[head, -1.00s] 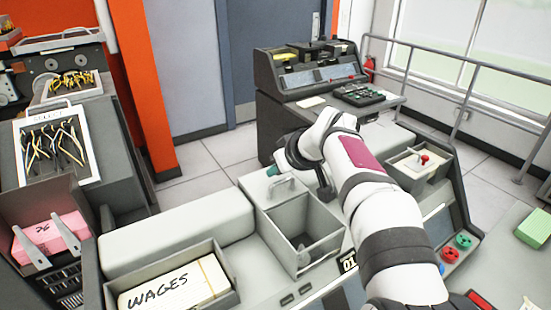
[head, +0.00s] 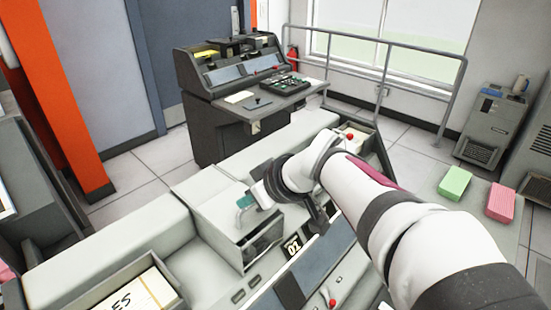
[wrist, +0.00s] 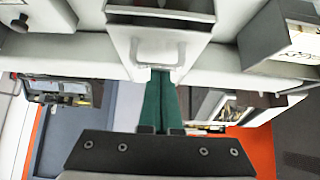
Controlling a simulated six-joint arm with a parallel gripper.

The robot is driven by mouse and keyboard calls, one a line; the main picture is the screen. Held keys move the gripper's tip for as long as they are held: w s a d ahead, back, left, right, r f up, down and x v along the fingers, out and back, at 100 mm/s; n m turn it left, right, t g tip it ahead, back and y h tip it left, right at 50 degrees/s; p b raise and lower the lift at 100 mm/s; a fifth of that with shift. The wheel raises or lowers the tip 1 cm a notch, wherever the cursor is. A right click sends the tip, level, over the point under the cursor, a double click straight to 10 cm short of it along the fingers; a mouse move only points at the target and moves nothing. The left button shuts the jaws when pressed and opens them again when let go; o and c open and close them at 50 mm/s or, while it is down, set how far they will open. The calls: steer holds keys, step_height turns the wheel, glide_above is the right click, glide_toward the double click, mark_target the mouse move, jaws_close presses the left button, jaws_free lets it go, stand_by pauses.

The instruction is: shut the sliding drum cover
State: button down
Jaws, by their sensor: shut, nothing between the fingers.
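The grey sliding drum cover (head: 215,212) is on the console, with a pale loop handle on top. The handle (wrist: 155,52) shows clearly in the wrist view, between my fingertips and a dark opening (wrist: 160,8) at the top edge. In the head view a dark gap (head: 264,240) shows at the cover's front side, so part of the drum compartment is visible. My gripper (head: 245,200) is shut and empty, its green fingers at the handle's far side. It also shows in the wrist view (wrist: 162,76). I cannot tell whether the fingertips touch the handle.
A card tray (head: 125,295) with a lettered card stands at the front left. A small tray with a red knob (head: 350,137) is to the right, behind my arm. Green (head: 454,184) and pink (head: 500,203) card blocks lie at the far right.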

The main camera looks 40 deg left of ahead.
steer(key=shift+d, duration=0.9)
steer(key=shift+f, duration=0.1)
steer(key=a, duration=0.2)
steer(key=a+r, duration=0.1)
steer(key=a, duration=0.1)
steer(key=shift+a+r, duration=0.1)
steer(key=shift+r, duration=0.05)
steer(key=v, duration=1)
steer(key=d+f+m+h, duration=0.1)
steer(key=d+f+m, duration=0.15)
steer(key=d, duration=0.35)
steer(key=d+f+m+t+h, duration=0.1)
steer(key=d+m, duration=0.2)
steer(key=d, duration=0.2)
steer(key=d+f+m+h, duration=0.1)
steer(key=d+f+m, duration=0.15)
steer(key=d, duration=0.35)
steer(key=s+d+f+m+h, duration=0.2)
steer(key=s+d+f+m, duration=0.3)
steer(key=d, duration=0.4)
steer(key=s+d+f+m+g+h, duration=0.1)
steer(key=s+d+f+m, duration=0.5)
steer(key=d+m, duration=0.4)
steer(key=shift+s+f+m+h, duration=0.2)
steer(key=shift+s+m+h, duration=0.15)
steer(key=shift+s, duration=0.5)
